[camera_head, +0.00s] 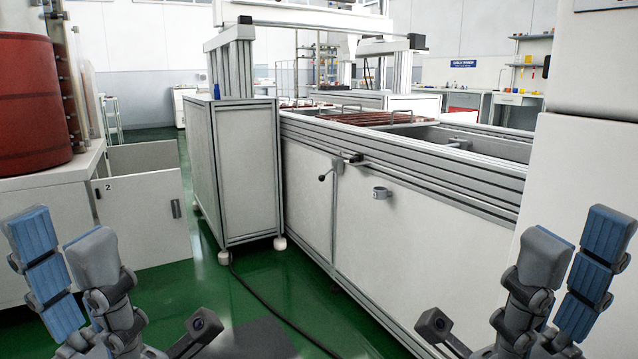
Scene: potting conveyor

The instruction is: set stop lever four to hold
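A small lever with a dark knob (323,177) sticks out from the upper side of the long conveyor housing (400,240). A dark fitting (352,158) sits just right of it on the lower rail. I cannot read a number or a hold mark on either, so I cannot tell which is stop lever four or how it is set. My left gripper (135,278) is at the lower left with its fingers spread, empty. My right gripper (500,288) is at the lower right, also spread and empty. Both are apart from the lever in the picture.
A metal ring holder (382,193) juts from the housing right of the lever. A red drum (32,100) stands on a white bench at left, near an open door marked 2 (140,222). A black cable (262,300) crosses the green floor. A white cabinet (575,190) stands at right.

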